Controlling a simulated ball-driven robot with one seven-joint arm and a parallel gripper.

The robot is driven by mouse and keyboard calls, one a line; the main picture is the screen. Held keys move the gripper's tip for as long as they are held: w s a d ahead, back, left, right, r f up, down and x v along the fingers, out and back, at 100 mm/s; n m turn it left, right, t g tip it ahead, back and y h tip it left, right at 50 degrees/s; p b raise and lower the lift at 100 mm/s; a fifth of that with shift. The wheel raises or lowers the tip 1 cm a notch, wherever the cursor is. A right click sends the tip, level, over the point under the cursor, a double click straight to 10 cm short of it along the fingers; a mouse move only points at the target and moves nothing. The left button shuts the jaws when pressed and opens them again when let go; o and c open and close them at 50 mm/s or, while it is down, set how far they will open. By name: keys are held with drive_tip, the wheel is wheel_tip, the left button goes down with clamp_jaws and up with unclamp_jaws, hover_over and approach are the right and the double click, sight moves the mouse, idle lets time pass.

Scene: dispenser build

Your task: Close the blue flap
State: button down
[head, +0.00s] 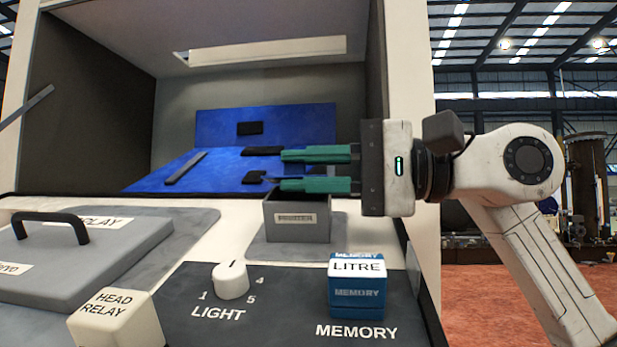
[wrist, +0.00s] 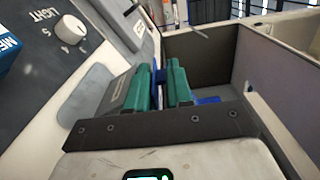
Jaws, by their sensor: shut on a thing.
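In the head view, a wide blue panel (head: 150,180) lies flat inside the open cabinet, with a second blue panel (head: 300,120) upright behind it. I cannot tell which is the flap. Small black pieces (head: 250,128) sit on them. My gripper (head: 281,170) reaches in from the right, its green fingers just above the open grey box at the cabinet's front edge. In the wrist view, a narrow dark blue piece (wrist: 158,76) shows between the fingers. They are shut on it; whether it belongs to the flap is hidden.
The grey box (head: 296,230) stands below the fingers. In front are a blue LITRE block (head: 357,295), a white LIGHT knob (head: 231,281), a HEAD RELAY block (head: 115,320) and a grey handled lid (head: 80,260). The cabinet's right wall (head: 376,60) stands close to my gripper.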

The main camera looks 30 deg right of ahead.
idle(0.4)
drive_tip(key=c, duration=1.1)
unclamp_jaws()
drive_tip(key=shift+f, duration=0.15)
